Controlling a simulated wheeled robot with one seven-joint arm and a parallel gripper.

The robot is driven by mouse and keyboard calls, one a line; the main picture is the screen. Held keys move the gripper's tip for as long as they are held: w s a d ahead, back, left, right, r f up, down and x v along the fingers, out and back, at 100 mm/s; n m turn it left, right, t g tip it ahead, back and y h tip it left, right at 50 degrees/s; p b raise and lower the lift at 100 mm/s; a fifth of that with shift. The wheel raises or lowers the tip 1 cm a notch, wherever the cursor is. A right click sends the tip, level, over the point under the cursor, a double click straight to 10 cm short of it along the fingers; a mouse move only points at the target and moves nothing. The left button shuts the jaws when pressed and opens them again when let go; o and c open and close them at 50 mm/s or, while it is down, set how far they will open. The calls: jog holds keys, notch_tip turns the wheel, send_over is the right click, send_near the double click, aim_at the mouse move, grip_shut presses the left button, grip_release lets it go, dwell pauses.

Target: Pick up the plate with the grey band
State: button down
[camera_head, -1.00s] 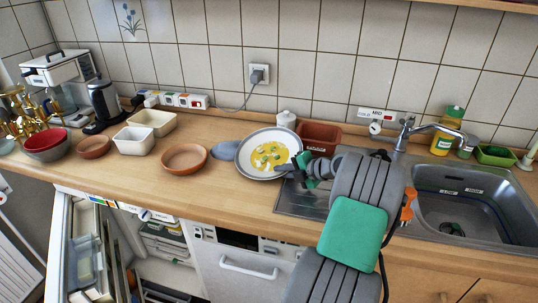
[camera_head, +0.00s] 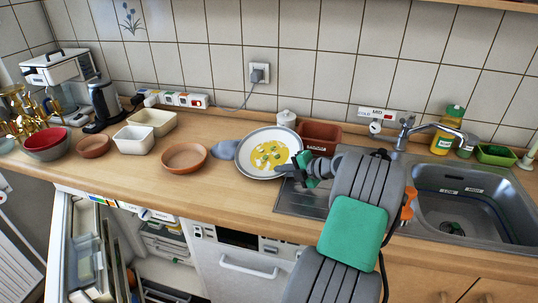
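The plate with the grey band (camera_head: 246,165) is a round white plate with a grey rim and yellow and green food or pattern in its middle. It is tilted up towards me above the worktop, at the left edge of the sink unit. My gripper (camera_head: 292,170) is at the plate's right rim, with the rim between its fingers as far as I can see. The fingertips are small and partly hidden by the plate and my wrist.
A terracotta dish (camera_head: 184,158), a white square bowl (camera_head: 133,140) and a cream rectangular dish (camera_head: 153,121) stand to the left. A brown rectangular dish (camera_head: 320,135) and a small white jar (camera_head: 287,118) are behind the plate. The sink (camera_head: 465,200) and tap (camera_head: 405,132) are right. The fridge below left is open.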

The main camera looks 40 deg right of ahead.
jog(key=shift+r, duration=0.25)
dwell(0.7)
jog(key=shift+r+b, duration=0.3)
jog(key=shift+r, duration=0.05)
jog(key=s+a+r+b, duration=0.2)
jog(key=s+a+r, duration=0.1)
jog(key=s+r, duration=0.9)
jog(key=shift+s+a, duration=0.35)
jog(key=shift+s, duration=0.4)
